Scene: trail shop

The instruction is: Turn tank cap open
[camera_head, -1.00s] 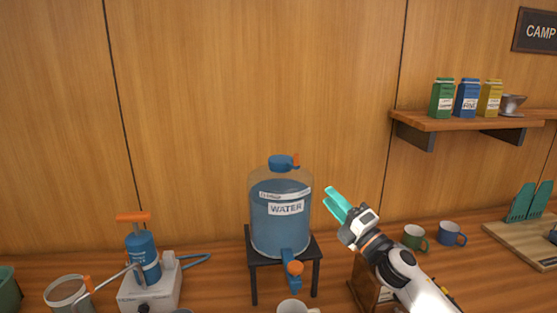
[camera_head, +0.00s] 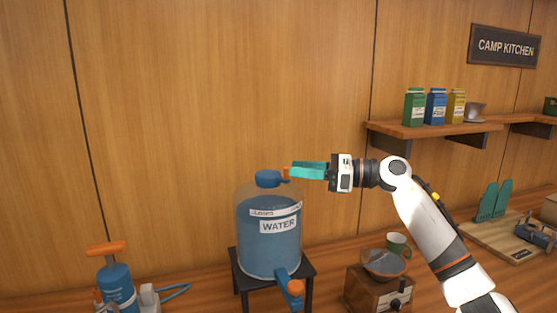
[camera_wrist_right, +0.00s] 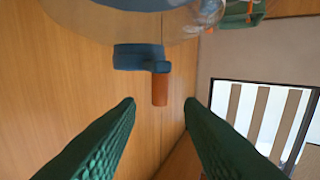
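The clear blue water tank (camera_head: 268,245) stands upright on a dark stand (camera_head: 309,268). Its blue cap (camera_head: 268,178) sits on top, with an orange tab (camera_head: 287,172) pointing right. In the right wrist view the cap (camera_wrist_right: 138,57) and its tab (camera_wrist_right: 160,90) show below the tank's top. My right gripper (camera_head: 295,170) reaches in from the right with teal fingers at the tab. In the right wrist view its fingers (camera_wrist_right: 160,104) are spread, the tab's end between or just beyond their tips, with gaps on both sides. My left gripper is out of view.
A blue pump (camera_head: 117,286) with an orange handle is at the left. The wall area left of the tank is clear.

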